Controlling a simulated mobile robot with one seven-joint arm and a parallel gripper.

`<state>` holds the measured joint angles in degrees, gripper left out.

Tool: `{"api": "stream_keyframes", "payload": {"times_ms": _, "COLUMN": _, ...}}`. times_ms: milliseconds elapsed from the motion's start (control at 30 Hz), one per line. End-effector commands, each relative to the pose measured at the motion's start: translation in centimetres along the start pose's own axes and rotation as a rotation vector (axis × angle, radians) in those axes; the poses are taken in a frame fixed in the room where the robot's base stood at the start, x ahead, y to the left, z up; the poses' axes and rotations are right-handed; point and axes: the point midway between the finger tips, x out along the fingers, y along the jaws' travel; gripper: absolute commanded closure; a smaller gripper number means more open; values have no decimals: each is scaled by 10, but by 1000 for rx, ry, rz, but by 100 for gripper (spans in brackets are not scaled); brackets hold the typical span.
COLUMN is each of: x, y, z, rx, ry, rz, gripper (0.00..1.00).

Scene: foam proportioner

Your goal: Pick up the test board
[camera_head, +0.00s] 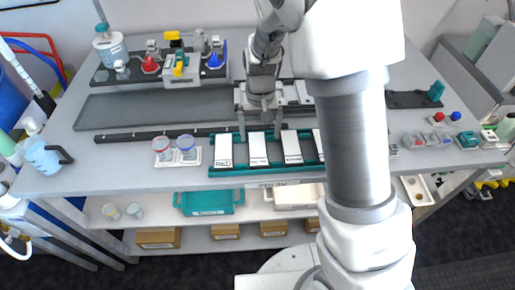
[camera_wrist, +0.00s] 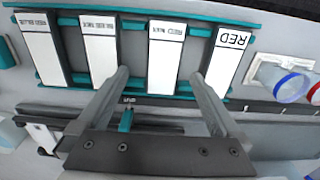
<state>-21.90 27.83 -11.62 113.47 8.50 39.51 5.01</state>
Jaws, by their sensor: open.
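Several upright-labelled white boards stand side by side in a teal rack (camera_head: 240,170). In the head view the leftmost board (camera_head: 225,150) reads "RED"; it also shows at the right in the wrist view (camera_wrist: 230,52). The board beside it (camera_head: 258,148) has a small label and shows in the wrist view (camera_wrist: 165,55). I cannot tell which board is the test board. My gripper (camera_head: 259,130) is open and empty above the rack's back edge. In the wrist view its fingertips (camera_wrist: 158,76) lie either side of the lower end of the board beside "RED". My arm hides the rack's right end.
Two clear cups (camera_head: 175,148) stand on a white holder just left of the rack. A dark rail (camera_head: 140,135) runs behind them. Bottles and small connectors sit near the table's sides.

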Motion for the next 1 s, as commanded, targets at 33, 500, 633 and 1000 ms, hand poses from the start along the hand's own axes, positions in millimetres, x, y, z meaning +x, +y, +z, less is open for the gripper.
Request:
{"api": "stream_keyframes", "payload": {"times_ms": 33, "x": 4, "y": 0, "z": 0, "rx": 0, "ry": 0, "rz": 0, "gripper": 0}}
{"api": "stream_keyframes", "payload": {"times_ms": 500, "x": 51, "y": -6, "z": -5, "rx": 0, "ry": -3, "rz": 0, "gripper": 0}}
{"api": "stream_keyframes", "payload": {"times_ms": 633, "x": 58, "y": -6, "z": -6, "rx": 0, "ry": 0, "rz": 0, "gripper": 0}}
{"api": "stream_keyframes", "payload": {"times_ms": 1000, "x": 58, "y": -6, "z": -6, "rx": 0, "ry": 0, "rz": 0, "gripper": 27}}
